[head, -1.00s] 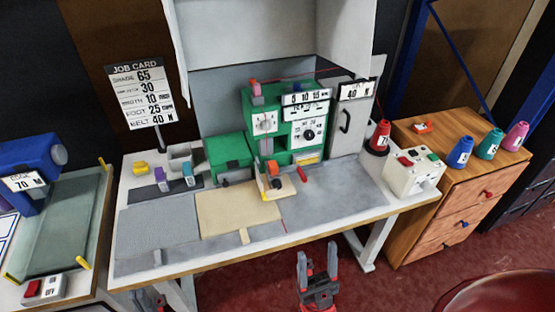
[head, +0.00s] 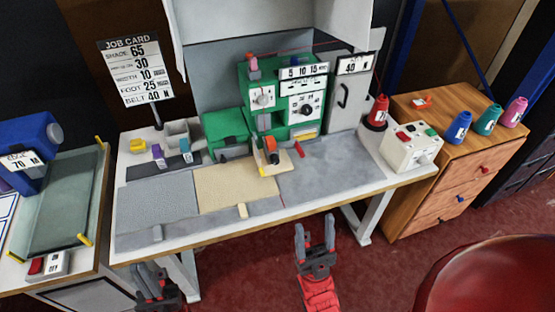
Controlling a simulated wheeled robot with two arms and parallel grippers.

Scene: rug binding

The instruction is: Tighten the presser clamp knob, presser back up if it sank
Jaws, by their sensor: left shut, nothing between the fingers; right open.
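The green sewing machine (head: 272,92) stands on the worktable, with dials on its front. An orange-red part (head: 270,144) with a dark piece below it sits at the presser area, over a pale plate. I cannot tell which is the presser clamp knob, or whether the presser has sunk. My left gripper (head: 152,272) is shut and empty at the bottom, in front of the table. My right gripper (head: 315,234) is open and empty, in front of the table's front edge, apart from the machine.
A job card (head: 134,72) stands at the back left. A white button box (head: 410,150) and red spool (head: 378,112) sit at the right. A wooden drawer unit (head: 462,170) and red rounded object (head: 490,275) lie further right.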

